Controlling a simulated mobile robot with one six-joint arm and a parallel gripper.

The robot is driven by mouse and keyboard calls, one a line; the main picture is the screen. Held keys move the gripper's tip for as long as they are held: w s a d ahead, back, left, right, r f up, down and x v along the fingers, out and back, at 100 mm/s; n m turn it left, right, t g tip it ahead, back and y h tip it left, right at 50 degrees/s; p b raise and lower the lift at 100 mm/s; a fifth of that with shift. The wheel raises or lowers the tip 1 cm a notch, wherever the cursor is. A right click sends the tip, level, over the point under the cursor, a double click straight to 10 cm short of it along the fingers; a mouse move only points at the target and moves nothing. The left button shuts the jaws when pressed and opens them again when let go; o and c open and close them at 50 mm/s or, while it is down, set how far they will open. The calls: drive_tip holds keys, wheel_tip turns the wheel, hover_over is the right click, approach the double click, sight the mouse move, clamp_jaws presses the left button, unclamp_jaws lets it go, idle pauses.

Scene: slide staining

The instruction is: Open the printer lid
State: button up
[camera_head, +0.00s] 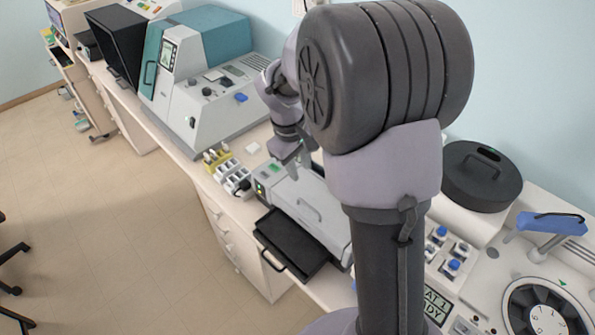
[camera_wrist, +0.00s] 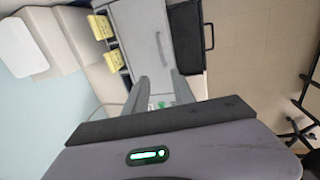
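The printer is a grey box on the counter, with a flat lid (camera_head: 318,207) that looks shut and has a bar handle (camera_head: 309,209). The lid (camera_wrist: 146,22) and handle (camera_wrist: 161,48) also show in the wrist view, beyond the fingertips. A black tray (camera_head: 290,243) sticks out of its front; it also shows in the wrist view (camera_wrist: 187,38). My gripper (camera_head: 297,172) is above the printer's left end, near the green-lit panel (camera_head: 260,188). In the wrist view my gripper (camera_wrist: 158,82) has its two fingers apart, with nothing held between them. My arm hides the printer's right end.
A white and yellow rack (camera_head: 228,172) stands left of the printer. A large grey and teal machine (camera_head: 200,80) is farther left. A dark round lidded pot (camera_head: 482,175) stands to the right. Yellow blocks (camera_wrist: 107,43) lie behind the printer. The floor in front is open.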

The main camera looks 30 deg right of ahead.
approach(309, 205)
drive_tip(key=f, duration=0.2)
drive_tip(key=f+b, duration=0.1)
drive_tip(key=f, duration=0.1)
drive_tip(key=d+f, duration=0.1)
drive_tip(key=f, duration=0.1)
drive_tip(key=shift+f+b, duration=0.1)
drive_tip(key=shift+b, duration=0.25)
drive_tip(key=shift+w+d+f, duration=0.1)
drive_tip(key=shift+w+f, duration=0.15)
drive_tip(key=shift+f, duration=0.45)
clamp_jaws()
drive_tip(key=shift+r, duration=0.1)
